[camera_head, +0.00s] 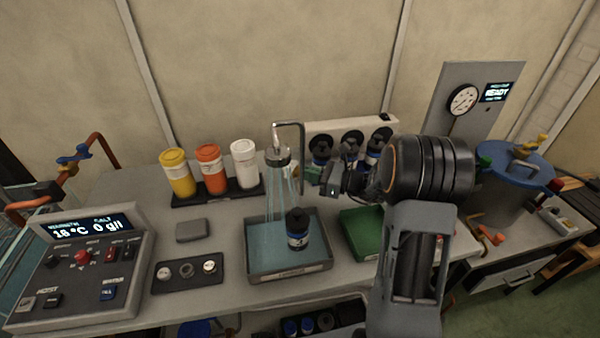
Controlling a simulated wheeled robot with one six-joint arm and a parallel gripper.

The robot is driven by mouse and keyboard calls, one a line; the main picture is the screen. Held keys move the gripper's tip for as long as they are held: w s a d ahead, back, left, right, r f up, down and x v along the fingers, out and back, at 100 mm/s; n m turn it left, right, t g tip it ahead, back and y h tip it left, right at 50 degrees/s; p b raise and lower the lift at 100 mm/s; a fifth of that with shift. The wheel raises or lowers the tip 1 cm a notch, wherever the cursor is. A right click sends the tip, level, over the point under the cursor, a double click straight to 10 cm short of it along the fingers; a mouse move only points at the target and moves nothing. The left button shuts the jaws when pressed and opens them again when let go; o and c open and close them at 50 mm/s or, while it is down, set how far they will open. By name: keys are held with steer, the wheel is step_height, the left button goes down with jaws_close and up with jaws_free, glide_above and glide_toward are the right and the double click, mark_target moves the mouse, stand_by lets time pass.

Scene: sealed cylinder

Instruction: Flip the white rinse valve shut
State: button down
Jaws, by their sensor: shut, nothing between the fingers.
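The rinse tap has a grey bent pipe (302,150) and a round head (278,157). A small pale upright lever (277,134) stands above the head and looks like the white rinse valve; its details are too small to tell. Streams of water fall from the head into a grey tray (261,277). A dark bottle with a blue and white label (297,233) stands upright in the tray. My gripper (328,188) is shut and empty, just right of the tap pipe and apart from the lever. My wrist partly hides the area behind it.
Yellow (178,175), orange (211,170) and white (244,165) containers stand left of the tap. A rack of dark bottles (350,127) is behind my gripper. A green tray (358,222) lies below it. A control box (85,262) is at far left, a blue-lidded drum (515,165) at right.

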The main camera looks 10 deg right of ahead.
steer(key=v, duration=1)
steer(key=shift+d, duration=0.15)
